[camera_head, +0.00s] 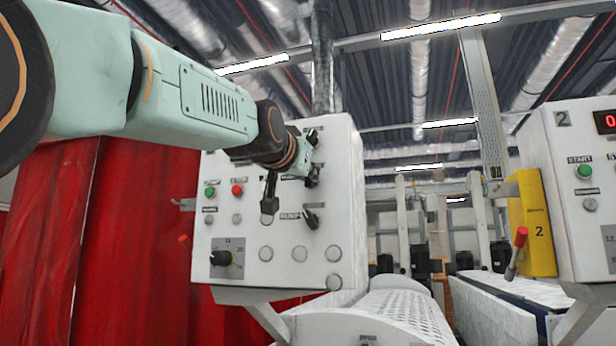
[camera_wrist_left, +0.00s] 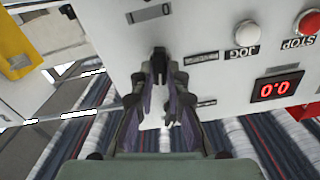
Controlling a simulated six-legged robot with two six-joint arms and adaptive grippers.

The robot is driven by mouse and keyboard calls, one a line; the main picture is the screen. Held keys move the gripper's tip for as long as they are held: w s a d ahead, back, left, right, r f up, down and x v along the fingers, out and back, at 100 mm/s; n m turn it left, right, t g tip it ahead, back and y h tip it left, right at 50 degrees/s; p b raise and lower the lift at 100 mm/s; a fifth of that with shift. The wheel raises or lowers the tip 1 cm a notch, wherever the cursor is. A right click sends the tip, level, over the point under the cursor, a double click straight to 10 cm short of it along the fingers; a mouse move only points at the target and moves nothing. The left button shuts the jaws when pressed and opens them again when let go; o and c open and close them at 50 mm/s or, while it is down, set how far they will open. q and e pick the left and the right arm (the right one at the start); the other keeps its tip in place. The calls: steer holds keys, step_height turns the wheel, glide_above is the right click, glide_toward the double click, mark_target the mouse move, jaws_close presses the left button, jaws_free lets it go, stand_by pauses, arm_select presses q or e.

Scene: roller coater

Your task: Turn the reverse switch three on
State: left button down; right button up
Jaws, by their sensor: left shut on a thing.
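A white control panel (camera_head: 277,236) stands ahead, with black switch knobs on its right side. The lower knob (camera_head: 310,217) stands clear of my gripper, beside a label that I cannot read surely. My left gripper (camera_head: 300,176) is at the panel's upper right, partly hidden by its own wrist. In the left wrist view, upside down, its fingers (camera_wrist_left: 158,80) are closed around a small black switch knob (camera_wrist_left: 158,56) on the panel face. I cannot read which switch this is. My right gripper is not in view.
The panel has a green start button (camera_head: 210,192), a red stop button (camera_head: 237,190) and a black rotary knob (camera_head: 222,258). A red display (camera_wrist_left: 276,87) reads 0.0. A second panel (camera_head: 562,215) is at right. Red curtains (camera_head: 130,240) hang at left; a perforated cover (camera_head: 400,315) lies below.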

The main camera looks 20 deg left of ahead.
arm_select(q)
steer(key=shift+r+m, duration=0.15)
steer(key=shift+m, duration=1.55)
steer(key=c, duration=1.3)
jaws_free()
steer(key=shift+d, duration=0.1)
steer(key=shift+c, duration=0.2)
